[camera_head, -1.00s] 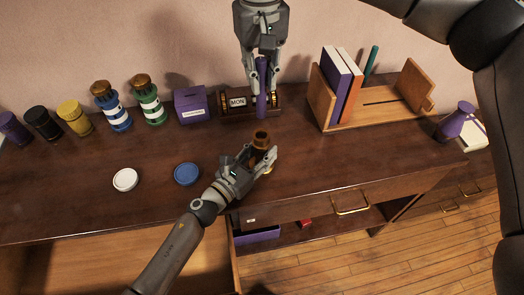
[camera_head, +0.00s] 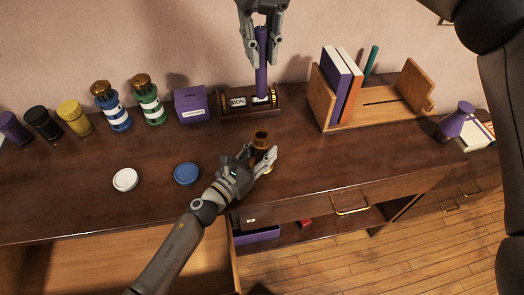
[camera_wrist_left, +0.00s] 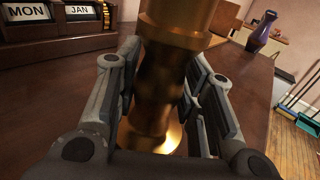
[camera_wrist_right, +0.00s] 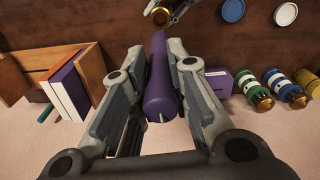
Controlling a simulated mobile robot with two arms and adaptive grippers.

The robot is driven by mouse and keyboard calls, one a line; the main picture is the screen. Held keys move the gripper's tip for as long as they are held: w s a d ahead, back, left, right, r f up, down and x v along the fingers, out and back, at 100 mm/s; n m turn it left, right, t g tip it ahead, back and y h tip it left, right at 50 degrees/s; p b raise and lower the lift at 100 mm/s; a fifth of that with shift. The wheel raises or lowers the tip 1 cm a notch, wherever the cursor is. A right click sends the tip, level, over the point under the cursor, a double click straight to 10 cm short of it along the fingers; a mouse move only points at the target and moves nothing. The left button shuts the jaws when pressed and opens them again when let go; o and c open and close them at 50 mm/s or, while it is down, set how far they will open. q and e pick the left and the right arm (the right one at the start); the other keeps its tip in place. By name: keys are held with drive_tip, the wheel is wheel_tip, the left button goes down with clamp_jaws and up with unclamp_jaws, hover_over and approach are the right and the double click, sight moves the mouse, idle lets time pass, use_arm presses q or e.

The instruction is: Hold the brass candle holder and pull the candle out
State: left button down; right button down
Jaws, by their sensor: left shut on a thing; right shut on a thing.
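The brass candle holder (camera_head: 262,138) stands upright near the front edge of the dark wooden desk. My left gripper (camera_head: 262,160) is shut around its stem; the left wrist view shows the brass body (camera_wrist_left: 158,95) between the fingers. The purple candle (camera_head: 261,70) is upright in my right gripper (camera_head: 262,35), above and apart from the holder, whose top opening shows empty. In the right wrist view the candle (camera_wrist_right: 160,85) lies between the shut fingers, wick end toward the camera. The holder's rim (camera_wrist_right: 160,16) shows beyond its far end.
Behind the candle stands a calendar block (camera_head: 236,102). A purple box (camera_head: 191,104) and several lighthouse-like jars stand to its left. A wooden book rack (camera_head: 340,122) stands right. White (camera_head: 125,180) and blue (camera_head: 187,173) discs lie left of my left gripper. A drawer is open below.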

idle(0.3)
use_arm(q)
drive_tip(key=c, duration=0.9)
unclamp_jaws()
drive_tip(key=v, duration=1.2)
drive_tip(key=shift+s, duration=0.1)
